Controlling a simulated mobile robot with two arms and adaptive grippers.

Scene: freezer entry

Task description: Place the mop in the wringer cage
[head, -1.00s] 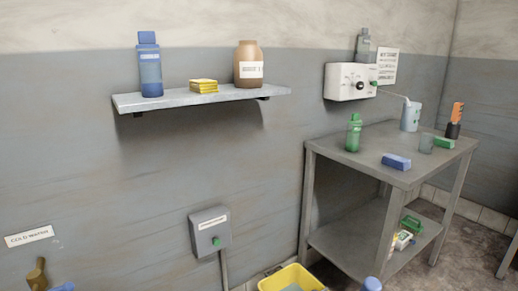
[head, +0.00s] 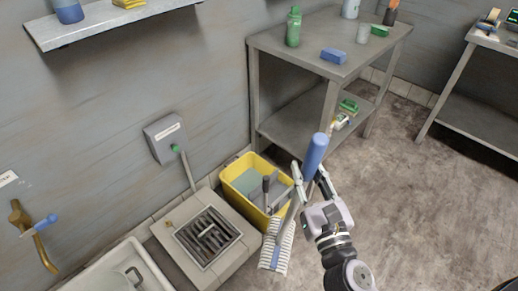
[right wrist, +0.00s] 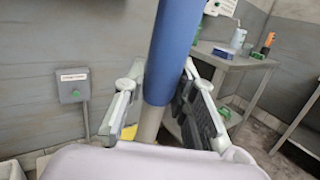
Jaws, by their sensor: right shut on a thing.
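The mop has a blue handle grip (head: 315,152) and a white stranded head with a blue band (head: 275,252). My right gripper (head: 308,178) is shut around the handle just below or at the blue grip; the right wrist view shows the blue handle (right wrist: 174,50) between both fingers (right wrist: 155,105). The mop tilts, with its head low at the front of the yellow bucket (head: 236,171), outside it. I cannot tell whether the head touches the floor. The grey wringer cage (head: 280,195) with its dark lever sits in the bucket, partly hidden by the mop and gripper. My left gripper is not in view.
A floor drain grate (head: 208,238) in a raised slab lies left of the bucket, with a basin (head: 118,272) and brass tap (head: 36,236) further left. A metal table (head: 283,63) stands behind the bucket.

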